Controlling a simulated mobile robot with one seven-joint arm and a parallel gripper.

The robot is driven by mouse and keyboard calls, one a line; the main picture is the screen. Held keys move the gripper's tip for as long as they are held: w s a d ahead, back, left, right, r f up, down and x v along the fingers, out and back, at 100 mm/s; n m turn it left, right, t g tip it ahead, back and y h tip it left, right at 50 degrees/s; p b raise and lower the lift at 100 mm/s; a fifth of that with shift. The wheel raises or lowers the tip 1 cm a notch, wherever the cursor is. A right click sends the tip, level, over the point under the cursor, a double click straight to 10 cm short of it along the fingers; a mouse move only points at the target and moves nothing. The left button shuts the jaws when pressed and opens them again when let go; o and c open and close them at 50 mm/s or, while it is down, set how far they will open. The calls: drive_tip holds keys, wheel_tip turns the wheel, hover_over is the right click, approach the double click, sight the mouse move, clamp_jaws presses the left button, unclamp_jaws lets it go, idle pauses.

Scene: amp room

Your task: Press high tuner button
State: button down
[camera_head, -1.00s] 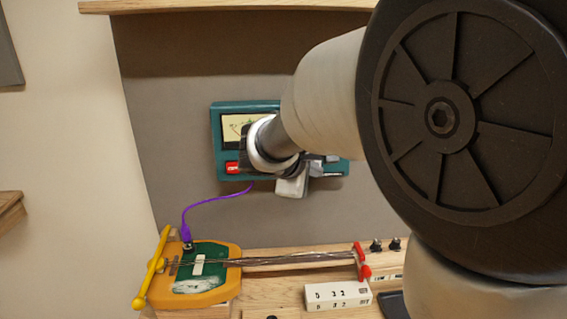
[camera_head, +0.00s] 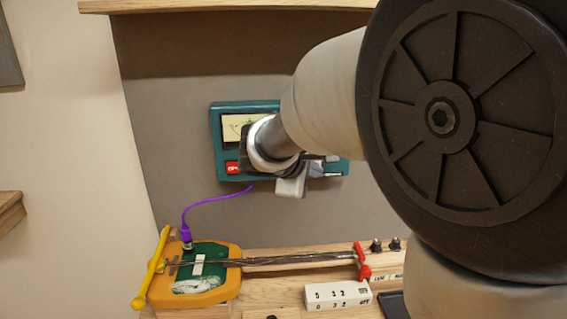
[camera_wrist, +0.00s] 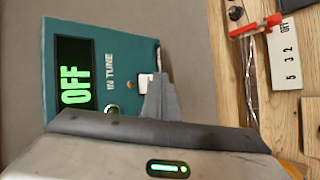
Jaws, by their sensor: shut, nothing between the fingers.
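The teal tuner box (camera_head: 262,106) is on the grey back wall in the head view, its middle hidden by my arm. It has a pale meter face and a red switch (camera_head: 232,168). In the wrist view the tuner (camera_wrist: 125,55) shows a dark screen (camera_wrist: 75,80) with green "OFF" and the label "IN TUNE". A white button (camera_wrist: 146,81) and a green-lit round part (camera_wrist: 112,108) are on its face. My gripper (camera_wrist: 158,80) is shut and empty, its fingertips right beside the white button; I cannot tell whether they touch it. Which button is the high one is unclear.
Below the tuner, a yellow and green guitar-like instrument (camera_head: 226,249) lies on a wooden bench, with strings and a red clamp (camera_head: 362,262). A purple cable (camera_head: 205,202) runs up towards the tuner. A white numbered block (camera_head: 338,294) and black knobs (camera_head: 385,245) are nearby.

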idle(0.4)
drive_tip(key=shift+w, duration=0.45)
drive_tip(key=shift+w, duration=0.4)
idle(0.5)
drive_tip(key=shift+s, duration=0.1)
drive_tip(key=shift+s+b, duration=0.6)
drive_tip(key=shift+s, duration=0.15)
drive_tip(key=s+b, duration=0.1)
drive_tip(key=s, duration=0.4)
drive_tip(key=shift+b, duration=0.35)
